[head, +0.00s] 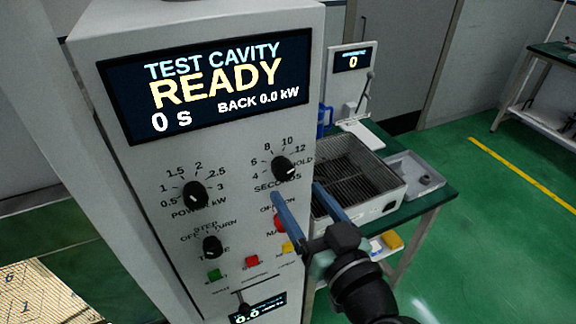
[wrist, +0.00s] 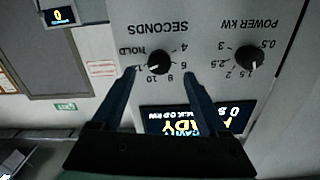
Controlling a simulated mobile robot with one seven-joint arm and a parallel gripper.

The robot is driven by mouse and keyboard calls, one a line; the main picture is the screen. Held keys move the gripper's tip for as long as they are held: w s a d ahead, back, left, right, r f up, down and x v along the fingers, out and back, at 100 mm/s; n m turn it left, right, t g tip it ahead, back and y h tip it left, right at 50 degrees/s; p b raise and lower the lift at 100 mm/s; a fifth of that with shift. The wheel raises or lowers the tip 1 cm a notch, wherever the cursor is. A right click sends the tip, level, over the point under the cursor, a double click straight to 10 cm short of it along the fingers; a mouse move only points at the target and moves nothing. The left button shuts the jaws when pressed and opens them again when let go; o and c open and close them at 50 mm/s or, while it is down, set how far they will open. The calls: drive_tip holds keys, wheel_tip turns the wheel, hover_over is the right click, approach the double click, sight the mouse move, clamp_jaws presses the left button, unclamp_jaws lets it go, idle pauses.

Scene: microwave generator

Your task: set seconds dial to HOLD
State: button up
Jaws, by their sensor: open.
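The seconds dial (head: 285,168) is a black round knob on the grey front panel, at the right under the display. Its scale runs from 4 to 12 and then HOLD. In the wrist view the seconds dial (wrist: 158,62) appears upside down, and its white mark seems to point close to 12, beside HOLD. My gripper (head: 297,190) is open and empty, its two blue fingers reaching toward the panel just below the dial in the head view. In the wrist view my gripper (wrist: 159,70) has its fingertips on either side of the dial; contact cannot be told.
The display (head: 210,85) reads READY, 0 s. The power dial (head: 196,194) is left of the seconds dial, with a mode knob (head: 212,246) and coloured buttons below. A table (head: 432,190) with a metal grated tray (head: 395,205) stands right.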

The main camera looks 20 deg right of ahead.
sight(286, 175)
drive_tip(key=shift+w+p, duration=0.75)
drive_tip(key=shift+w, duration=2.05)
drive_tip(key=shift+c, duration=0.4)
clamp_jaws()
